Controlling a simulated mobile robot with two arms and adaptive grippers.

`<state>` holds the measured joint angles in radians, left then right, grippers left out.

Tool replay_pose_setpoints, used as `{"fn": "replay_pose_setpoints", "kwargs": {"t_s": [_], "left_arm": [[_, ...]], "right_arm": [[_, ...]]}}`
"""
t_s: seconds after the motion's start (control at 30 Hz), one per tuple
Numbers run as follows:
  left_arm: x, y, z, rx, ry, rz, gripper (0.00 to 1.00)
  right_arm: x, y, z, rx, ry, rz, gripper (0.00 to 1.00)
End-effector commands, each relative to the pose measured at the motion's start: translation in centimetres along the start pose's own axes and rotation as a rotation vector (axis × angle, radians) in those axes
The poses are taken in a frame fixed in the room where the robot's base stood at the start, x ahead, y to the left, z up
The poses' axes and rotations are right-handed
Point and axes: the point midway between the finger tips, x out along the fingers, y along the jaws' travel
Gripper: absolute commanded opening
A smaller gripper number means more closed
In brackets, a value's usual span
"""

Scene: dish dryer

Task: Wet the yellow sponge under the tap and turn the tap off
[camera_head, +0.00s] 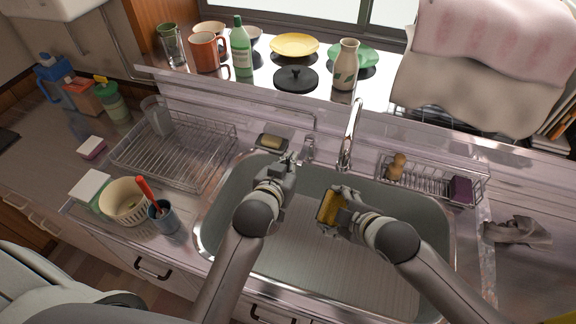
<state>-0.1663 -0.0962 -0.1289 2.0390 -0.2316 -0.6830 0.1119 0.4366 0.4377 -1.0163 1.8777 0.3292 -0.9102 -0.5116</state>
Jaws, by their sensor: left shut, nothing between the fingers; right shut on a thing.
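The yellow sponge (327,209) is in my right gripper (335,203), which is shut on it over the sink basin (300,262). The silver tap (351,130) rises behind the sink, and its spout end is above and a little right of the sponge. No water stream can be made out. A small clear tap handle (309,148) stands left of the spout. My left gripper (292,160) is shut and empty, close to the left of this handle. I cannot tell whether it touches the handle.
A soap dish (271,142) is just behind my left gripper. A wire rack (427,177) with a brush and a dark purple sponge is right of the tap. A wire dish rack (172,152) stands left of the sink. Bottles and dishes line the ledge behind.

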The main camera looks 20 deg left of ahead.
Motion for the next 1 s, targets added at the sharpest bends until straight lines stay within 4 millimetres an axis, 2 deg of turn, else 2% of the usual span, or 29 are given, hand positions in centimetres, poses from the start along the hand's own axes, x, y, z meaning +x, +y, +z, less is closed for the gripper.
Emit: {"fn": "replay_pose_setpoints", "kwargs": {"t_s": [0.2, 0.57, 1.0], "left_arm": [[-1.4, 0.0, 0.1, 0.0, 0.0, 0.0, 0.0], [-1.5, 0.0, -0.1, 0.0, 0.001, 0.0, 0.0], [-2.2, 0.0, -1.8, 0.0, 0.002, 0.0, 0.0]], "right_arm": [[0.0, 0.0, 0.0, 0.0, 0.0, 0.0, 0.53], [-0.1, 0.0, 0.1, 0.0, 0.0, 0.0, 0.53], [-2.7, -1.7, 1.4, 0.001, -0.002, -0.001, 0.53]]}}
